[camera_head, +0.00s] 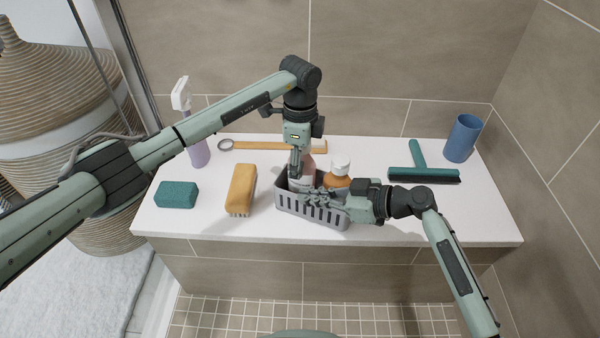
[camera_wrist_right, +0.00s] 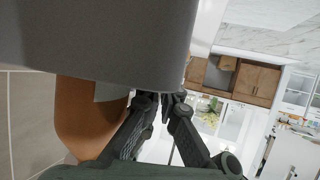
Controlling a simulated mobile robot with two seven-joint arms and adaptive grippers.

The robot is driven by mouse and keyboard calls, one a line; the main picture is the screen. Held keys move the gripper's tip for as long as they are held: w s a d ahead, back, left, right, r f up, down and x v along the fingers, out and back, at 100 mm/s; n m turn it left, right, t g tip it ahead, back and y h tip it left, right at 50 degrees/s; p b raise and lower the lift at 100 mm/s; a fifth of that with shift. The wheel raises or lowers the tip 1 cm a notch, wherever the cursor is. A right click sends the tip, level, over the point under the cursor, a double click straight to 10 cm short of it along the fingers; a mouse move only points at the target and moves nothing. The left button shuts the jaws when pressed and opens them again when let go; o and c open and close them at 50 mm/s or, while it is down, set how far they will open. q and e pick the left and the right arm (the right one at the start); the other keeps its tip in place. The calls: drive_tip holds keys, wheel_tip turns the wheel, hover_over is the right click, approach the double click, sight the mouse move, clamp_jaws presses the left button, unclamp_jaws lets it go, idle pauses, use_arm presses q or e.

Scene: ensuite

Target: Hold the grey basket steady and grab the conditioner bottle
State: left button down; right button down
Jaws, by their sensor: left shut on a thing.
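The grey slatted basket (camera_head: 311,212) stands near the front edge of the white ledge. It holds a pale pinkish bottle (camera_head: 306,182) and an amber bottle with a white cap (camera_head: 340,166); labels are unreadable, so I cannot tell which is conditioner. My left gripper (camera_head: 295,172) points down into the basket, shut on the pale bottle's upper part, which it mostly hides. My right gripper (camera_head: 322,198) reaches in from the right, shut at the basket's front rim. In the right wrist view its fingers (camera_wrist_right: 165,97) nearly meet at a grey wall (camera_wrist_right: 110,40), beside the amber bottle (camera_wrist_right: 82,115).
A yellow-orange brush (camera_head: 242,187) and a teal sponge (camera_head: 176,195) lie left of the basket. A lilac spray bottle (camera_head: 196,150) and a long wooden-handled item (camera_head: 265,145) are behind. A teal squeegee (camera_head: 424,174) and blue cup (camera_head: 463,138) are right. The front right ledge is clear.

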use_arm(q)
wheel_tip(320, 180, up, 9)
drive_tip(key=shift+r, duration=0.1)
use_arm(e)
drive_tip(key=shift+f, duration=0.25)
drive_tip(key=c, duration=1.8)
unclamp_jaws()
drive_tip(key=shift+o, duration=0.8)
drive_tip(key=shift+r, duration=0.15)
drive_tip(key=v, duration=1.2)
drive_tip(key=shift+s, duration=0.15)
